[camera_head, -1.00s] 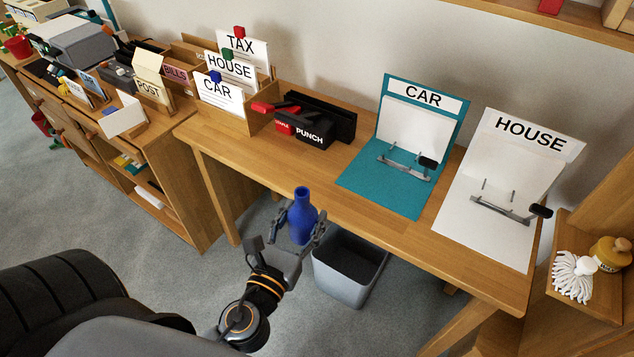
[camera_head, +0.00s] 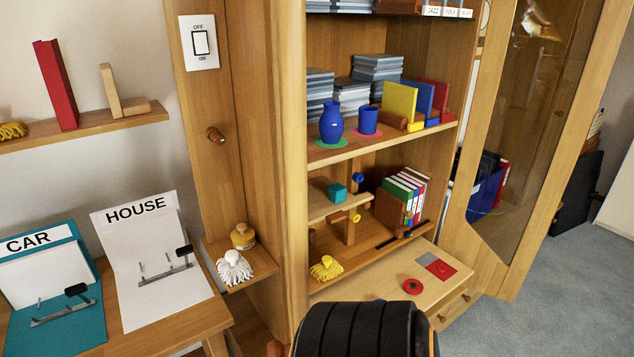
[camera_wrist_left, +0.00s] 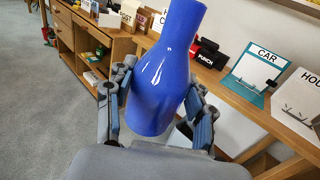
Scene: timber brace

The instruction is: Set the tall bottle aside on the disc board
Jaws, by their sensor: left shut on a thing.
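The tall blue bottle (camera_wrist_left: 165,70) fills the middle of the left wrist view, nearly upright and slightly tilted. My left gripper (camera_wrist_left: 161,98) is shut on it, with a finger on either side, and holds it in the air. Neither bottle nor left gripper shows in the head view now. A shelf board (camera_head: 385,147) there carries a green disc (camera_head: 331,143) under a blue vase (camera_head: 331,120) and a pink disc (camera_head: 369,134) under a blue cup (camera_head: 368,119). A lower board (camera_head: 375,290) bears a red ring-like disc (camera_head: 413,286). I cannot tell which is the disc board. My right gripper is not in view.
Books and boxes stand behind the vase and cup. A white-tufted brush (camera_head: 234,267) and yellow pot (camera_head: 243,236) sit on a corner shelf. The CAR stand (camera_head: 50,290) and HOUSE stand (camera_head: 150,260) occupy the desk at left. Grey floor (camera_head: 570,290) is open at right.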

